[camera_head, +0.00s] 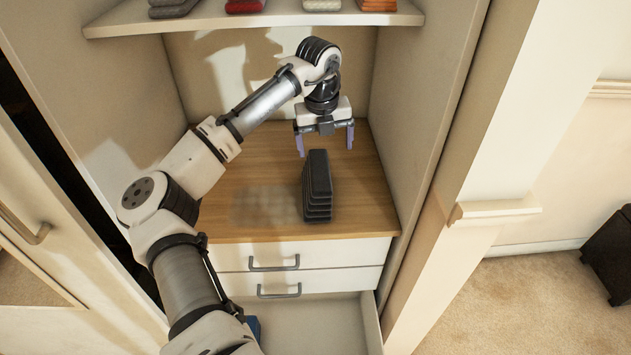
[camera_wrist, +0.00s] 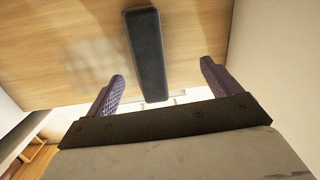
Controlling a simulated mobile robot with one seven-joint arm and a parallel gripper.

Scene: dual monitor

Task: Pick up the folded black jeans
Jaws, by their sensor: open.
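The folded black jeans (camera_head: 318,187) stand as a narrow dark stack on the wooden surface inside the wardrobe, toward its front edge. In the wrist view the jeans (camera_wrist: 147,50) show as a long dark block beyond the fingertips, roughly between them but nearer the left finger. My gripper (camera_head: 325,145) is open and empty, behind and above the jeans, with its purple fingers pointing down. It also shows at the bottom of the wrist view (camera_wrist: 162,75), apart from the jeans.
The wooden surface (camera_head: 260,205) is clear left of the jeans. Wardrobe walls stand on both sides, the right wall (camera_head: 425,110) fairly close. A shelf (camera_head: 215,20) with folded clothes hangs above. Below are two drawers (camera_head: 275,263) with handles and an open drawer (camera_head: 320,325).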

